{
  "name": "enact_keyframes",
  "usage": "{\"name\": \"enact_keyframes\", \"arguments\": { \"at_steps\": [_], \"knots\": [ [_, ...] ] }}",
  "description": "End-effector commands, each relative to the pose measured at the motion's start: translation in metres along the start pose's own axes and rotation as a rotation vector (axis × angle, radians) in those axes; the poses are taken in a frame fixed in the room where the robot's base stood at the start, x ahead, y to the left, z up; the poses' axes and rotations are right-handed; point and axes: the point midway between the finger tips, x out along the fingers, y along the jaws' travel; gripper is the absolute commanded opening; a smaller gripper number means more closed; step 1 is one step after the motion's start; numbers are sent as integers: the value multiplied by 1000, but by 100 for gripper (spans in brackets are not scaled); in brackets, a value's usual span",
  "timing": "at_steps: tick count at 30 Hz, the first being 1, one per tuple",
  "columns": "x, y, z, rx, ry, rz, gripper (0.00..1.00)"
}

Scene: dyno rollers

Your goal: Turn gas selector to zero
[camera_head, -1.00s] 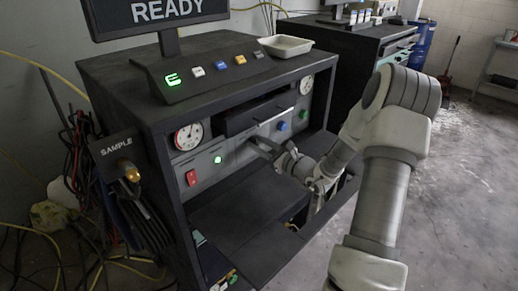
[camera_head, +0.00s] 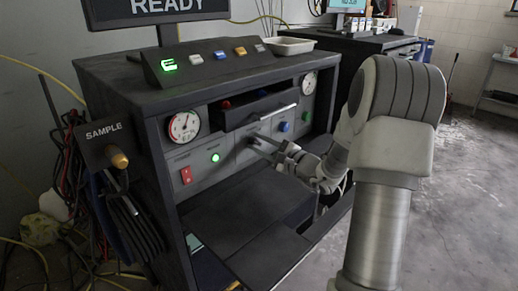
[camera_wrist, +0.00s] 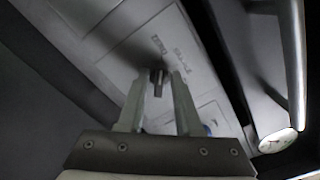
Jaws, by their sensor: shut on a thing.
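The gas selector is a small dark knob (camera_head: 250,139) on the grey front panel (camera_head: 212,166) of the black cabinet. In the wrist view the knob (camera_wrist: 158,88) stands between my two fingertips. My gripper (camera_head: 259,143) reaches the panel from the right and is shut on the knob; it also shows in the wrist view (camera_wrist: 160,76). Small printed marks lie beside the knob in the wrist view, too blurred to read. The knob's exact pointing direction is hard to tell.
A dark drawer (camera_head: 258,112) with a bright handle juts out just above my gripper. Left of the knob are a green light (camera_head: 215,157), a red switch (camera_head: 186,175) and a gauge (camera_head: 184,127). A blue knob (camera_head: 284,126) is to the right. A shelf (camera_head: 245,207) lies below.

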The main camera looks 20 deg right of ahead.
Motion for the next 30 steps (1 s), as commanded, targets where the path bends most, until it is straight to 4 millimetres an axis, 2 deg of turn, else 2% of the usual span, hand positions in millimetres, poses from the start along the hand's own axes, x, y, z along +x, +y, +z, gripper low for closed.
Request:
{"name": "enact_keyframes", "arguments": {
  "at_steps": [12, 13, 15, 25, 30],
  "knots": [
    [-1, 0, -1, -9, 2, 1, 0],
    [-1, 0, -1, -9, 2, 1, 36],
    [-1, 0, -1, -8, 2, 1, 45],
    [-3, 0, 0, -8, 2, 1, 45],
    [-24, -1, 0, -8, 5, 0, 45]
  ]
}}
